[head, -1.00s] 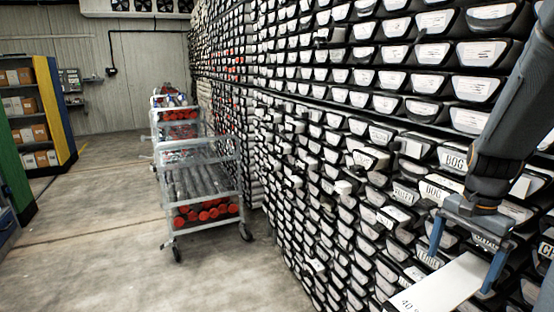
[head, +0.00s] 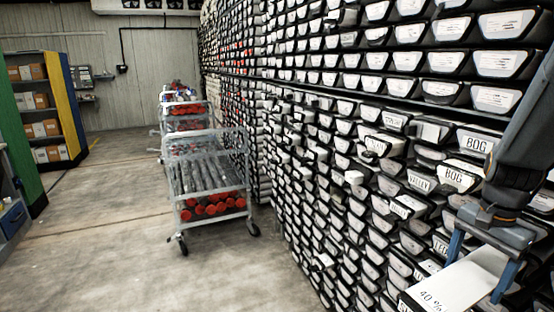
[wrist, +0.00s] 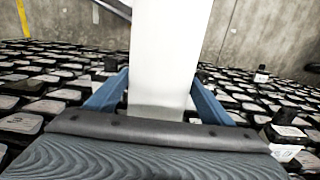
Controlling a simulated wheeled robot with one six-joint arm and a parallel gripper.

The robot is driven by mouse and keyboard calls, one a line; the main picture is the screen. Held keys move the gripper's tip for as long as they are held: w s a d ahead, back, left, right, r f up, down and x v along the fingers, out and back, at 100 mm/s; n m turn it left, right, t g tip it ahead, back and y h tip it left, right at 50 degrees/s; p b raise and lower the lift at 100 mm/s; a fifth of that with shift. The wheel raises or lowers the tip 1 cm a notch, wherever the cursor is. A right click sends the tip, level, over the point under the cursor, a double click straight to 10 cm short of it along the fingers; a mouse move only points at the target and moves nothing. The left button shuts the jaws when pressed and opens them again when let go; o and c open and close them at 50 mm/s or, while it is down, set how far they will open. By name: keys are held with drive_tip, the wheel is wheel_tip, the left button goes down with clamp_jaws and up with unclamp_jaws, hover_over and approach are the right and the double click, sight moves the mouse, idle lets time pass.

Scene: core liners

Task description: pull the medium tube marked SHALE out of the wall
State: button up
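My gripper (head: 480,266) is at the lower right of the head view, with one blue finger on each side of a long white tube (head: 452,284). In the wrist view the tube (wrist: 168,55) stands between the two blue fingers (wrist: 160,98) and runs up out of the frame. The fingers appear to press on its sides. I cannot read the whole word SHALE, and cannot tell whether the tube's far end is clear of the wall.
The wall of black-framed core tubes (head: 400,140) fills the right side; some read BOG (head: 474,143) and VALLEY, and a few stick out. A metal cart (head: 210,175) with red-ended tubes stands along it. Shelves (head: 45,110) stand at left. The concrete floor (head: 110,240) between is clear.

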sight(420, 306)
drive_tip(key=c, duration=1.4)
drive_tip(key=shift+w+r, duration=0.1)
drive_tip(key=shift+c, duration=1)
drive_tip(key=shift+p, duration=0.35)
drive_tip(key=shift+s+a+p, duration=0.7)
drive_tip(key=shift+s+a, duration=0.4)
drive_tip(key=shift+a, duration=1.6)
drive_tip(key=shift+s+a+p, duration=0.7)
drive_tip(key=shift+s+a, duration=0.45)
drive_tip(key=shift+a, duration=1.5)
drive_tip(key=shift+s+a+p, duration=0.7)
drive_tip(key=shift+s+a, duration=0.4)
drive_tip(key=shift+a, duration=1.6)
drive_tip(key=shift+r, duration=0.1)
